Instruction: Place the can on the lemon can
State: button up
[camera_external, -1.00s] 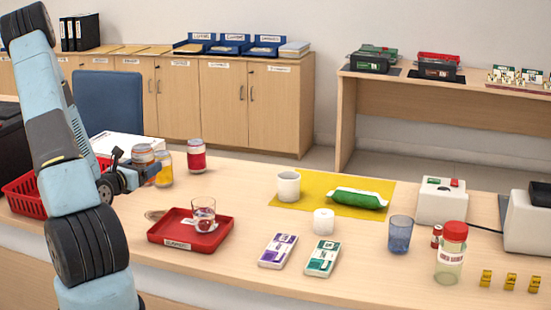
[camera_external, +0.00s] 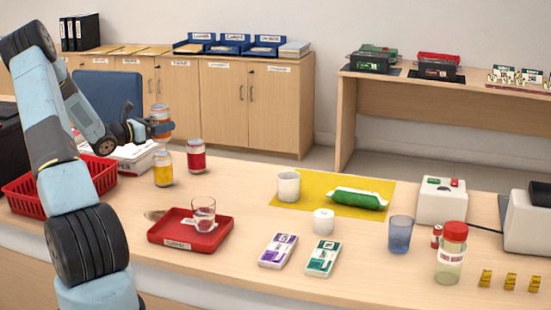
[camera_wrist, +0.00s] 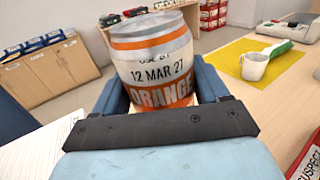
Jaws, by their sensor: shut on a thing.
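My gripper (camera_external: 152,128) is shut on an orange can (camera_external: 160,114), held upright in the air. In the wrist view the orange can (camera_wrist: 152,62) fills the jaws, with its label reading "ORANGE" and a date. A yellow can (camera_external: 163,169), which looks like the lemon can, stands upright on the counter below the held can. The held can appears above it with a clear gap in the external view. The lemon can is hidden in the wrist view.
A red can (camera_external: 196,155) stands just right of the yellow can. A red basket (camera_external: 28,200) is at the left. A red tray (camera_external: 182,236) with a glass (camera_external: 204,212) lies in front. A white mug (camera_external: 288,186) stands on a yellow mat (camera_external: 318,203).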

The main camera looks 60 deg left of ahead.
jog(key=a+r, duration=0.2)
jog(key=a, duration=0.3)
send_over(160, 153)
jog(key=shift+w+f, duration=0.2)
jog(key=shift+f, duration=3.7)
jog(key=shift+f, duration=0.1)
jog(key=o, duration=1.3)
jog(key=shift+o, duration=0.2)
jog(key=shift+s, duration=0.2)
jog(key=v, duration=1.1)
jog(key=shift+s, duration=0.3)
